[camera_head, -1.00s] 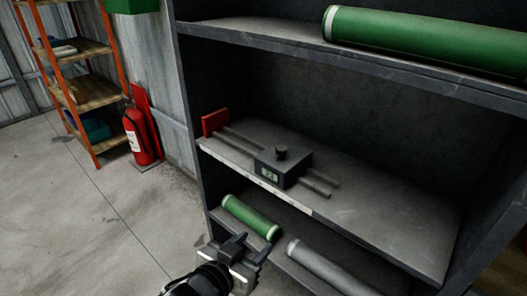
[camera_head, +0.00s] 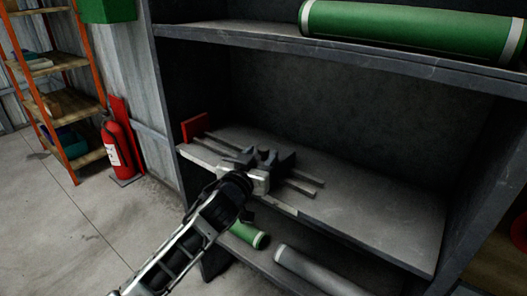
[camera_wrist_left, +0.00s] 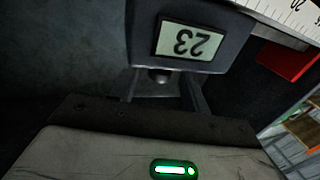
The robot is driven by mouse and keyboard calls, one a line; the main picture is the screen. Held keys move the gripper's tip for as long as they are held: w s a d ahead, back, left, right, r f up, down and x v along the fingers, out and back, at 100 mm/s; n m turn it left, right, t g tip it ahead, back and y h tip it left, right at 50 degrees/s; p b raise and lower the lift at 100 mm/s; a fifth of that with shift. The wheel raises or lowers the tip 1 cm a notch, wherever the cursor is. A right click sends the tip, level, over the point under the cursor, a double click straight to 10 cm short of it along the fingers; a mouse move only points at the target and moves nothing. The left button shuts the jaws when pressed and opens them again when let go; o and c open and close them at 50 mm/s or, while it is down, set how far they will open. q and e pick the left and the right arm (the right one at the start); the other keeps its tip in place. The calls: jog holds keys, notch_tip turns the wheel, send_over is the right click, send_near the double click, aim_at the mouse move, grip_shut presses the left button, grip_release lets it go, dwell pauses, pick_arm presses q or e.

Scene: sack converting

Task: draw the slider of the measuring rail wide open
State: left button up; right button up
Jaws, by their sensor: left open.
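The measuring rail lies on the middle shelf, with two grey rods (camera_head: 305,182) and a red end plate (camera_head: 195,128) at its left end. Its dark slider is mostly hidden behind my left gripper (camera_head: 264,157) in the head view. In the left wrist view the slider (camera_wrist_left: 140,40) appears upside down, with a display (camera_wrist_left: 185,42) that seems to read 23. Its round knob (camera_wrist_left: 160,76) shows between the two fingers of my left gripper, which is open. I cannot tell whether the fingers touch the knob. My right gripper is not in view.
A large green roll (camera_head: 400,30) lies on the shelf above. A smaller green roll (camera_head: 246,234) and a grey roll (camera_head: 310,268) lie below. The middle shelf (camera_head: 385,215) is clear right of the rail. A red extinguisher (camera_head: 117,150) stands left.

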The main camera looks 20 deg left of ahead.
pick_arm(q)
jog(key=shift+w+d, duration=0.1)
jog(key=shift+w, duration=1.2)
grip_shut()
